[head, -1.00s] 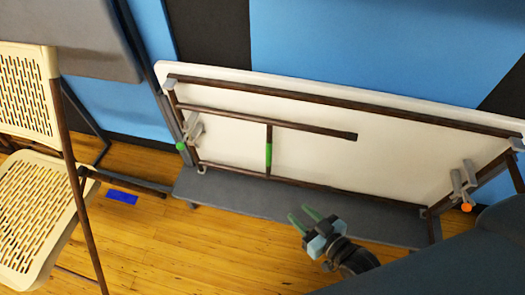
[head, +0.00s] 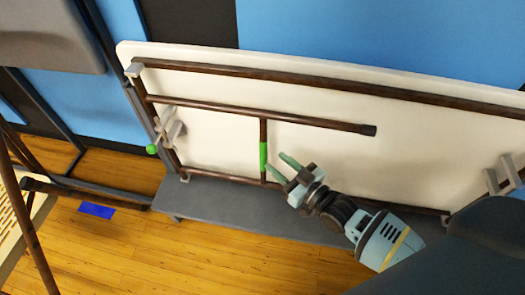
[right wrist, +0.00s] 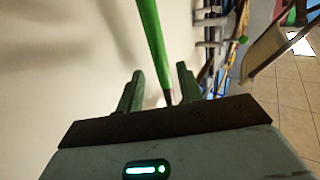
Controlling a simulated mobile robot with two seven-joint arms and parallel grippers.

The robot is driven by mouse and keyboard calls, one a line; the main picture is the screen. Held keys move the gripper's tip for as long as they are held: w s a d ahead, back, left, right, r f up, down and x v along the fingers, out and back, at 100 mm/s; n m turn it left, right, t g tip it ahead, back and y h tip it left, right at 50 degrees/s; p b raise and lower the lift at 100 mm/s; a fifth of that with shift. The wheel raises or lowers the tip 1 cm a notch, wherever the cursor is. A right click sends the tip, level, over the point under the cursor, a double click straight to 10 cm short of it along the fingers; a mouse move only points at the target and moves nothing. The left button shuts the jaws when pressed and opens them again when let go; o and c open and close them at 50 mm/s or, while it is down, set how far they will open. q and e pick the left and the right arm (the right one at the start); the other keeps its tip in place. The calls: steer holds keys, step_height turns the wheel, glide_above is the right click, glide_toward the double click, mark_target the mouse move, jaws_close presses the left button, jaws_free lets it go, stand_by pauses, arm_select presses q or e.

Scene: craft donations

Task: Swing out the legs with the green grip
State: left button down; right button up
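A white folding table (head: 210,75) stands on its side with its underside facing me. Its brown leg frame (head: 330,124) lies folded against the underside. A green grip (head: 263,155) is on the short upright bar of that frame. My right gripper (head: 281,166) is open just right of and below the grip. In the right wrist view, the green grip (right wrist: 153,40) shows ahead, with its dark bar running down between the open fingers (right wrist: 155,90). I cannot tell whether the fingers touch the bar. My left gripper is not in view.
The table rests on a low grey bench (head: 240,205). A green knob (head: 151,149) sits by the hinge at the table's left. A folding chair (head: 25,225) is at the far left, near a blue marker (head: 97,210) on the wooden floor. A grey panel (head: 50,35) is upper left.

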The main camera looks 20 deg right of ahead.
mark_target(263, 152)
steer(key=b+x, duration=0.2)
steer(key=x, duration=0.4)
steer(key=shift+w+f, duration=0.1)
steer(key=shift+w, duration=0.2)
steer(key=shift+a, duration=0.1)
steer(key=shift+c, duration=0.3)
jaws_close()
